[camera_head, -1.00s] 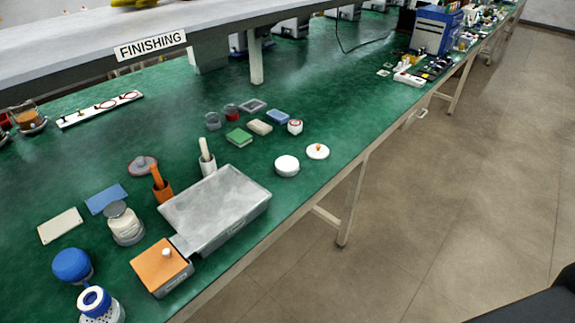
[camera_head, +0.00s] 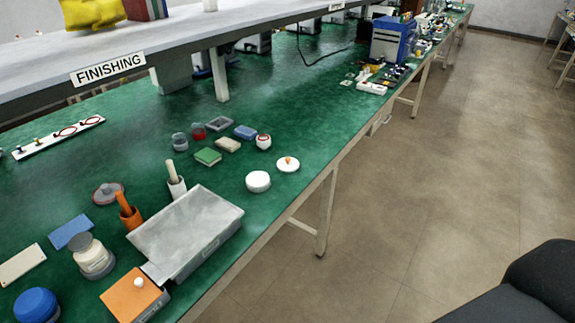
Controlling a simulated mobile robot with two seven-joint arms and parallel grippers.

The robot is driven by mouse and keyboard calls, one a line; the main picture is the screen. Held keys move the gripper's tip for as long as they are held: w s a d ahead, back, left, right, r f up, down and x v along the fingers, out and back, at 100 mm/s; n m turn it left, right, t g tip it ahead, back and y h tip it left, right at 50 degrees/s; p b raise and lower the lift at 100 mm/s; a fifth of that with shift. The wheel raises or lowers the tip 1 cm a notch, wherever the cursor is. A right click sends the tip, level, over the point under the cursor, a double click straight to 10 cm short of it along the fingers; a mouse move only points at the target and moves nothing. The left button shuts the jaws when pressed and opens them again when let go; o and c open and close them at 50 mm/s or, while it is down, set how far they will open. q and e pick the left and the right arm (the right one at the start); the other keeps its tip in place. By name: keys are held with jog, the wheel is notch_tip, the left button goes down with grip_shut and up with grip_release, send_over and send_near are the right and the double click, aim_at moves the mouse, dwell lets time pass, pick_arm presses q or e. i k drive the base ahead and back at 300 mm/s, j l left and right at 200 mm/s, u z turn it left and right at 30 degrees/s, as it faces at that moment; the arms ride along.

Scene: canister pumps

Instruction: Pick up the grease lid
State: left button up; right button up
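Two lids lie on the green workbench (camera_head: 330,130). One is a flat white round lid with an orange knob (camera_head: 288,164), near the front edge. The other is a grey lid with a reddish rim and a grey knob (camera_head: 108,192), at the left behind an orange cup. No label shows, so I cannot tell which is the grease lid. Neither is held. Neither my left nor my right gripper is in view.
A white round container (camera_head: 258,181) stands beside the white lid. A grey metal tray (camera_head: 187,232), an orange-topped box (camera_head: 134,295) and a clear jar (camera_head: 93,258) stand at the lower left. A shelf marked FINISHING (camera_head: 108,69) overhangs the back.

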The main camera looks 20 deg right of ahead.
aim_at(285, 164)
jog(key=i+l+u, duration=0.25)
jog(key=l, duration=0.45)
jog(key=i+l+u, duration=0.25)
jog(key=l, duration=0.5)
jog(key=l+u, duration=0.2)
jog(key=l, duration=0.6)
jog(key=l+u, duration=0.25)
jog(key=l, duration=0.55)
jog(key=i, duration=0.05)
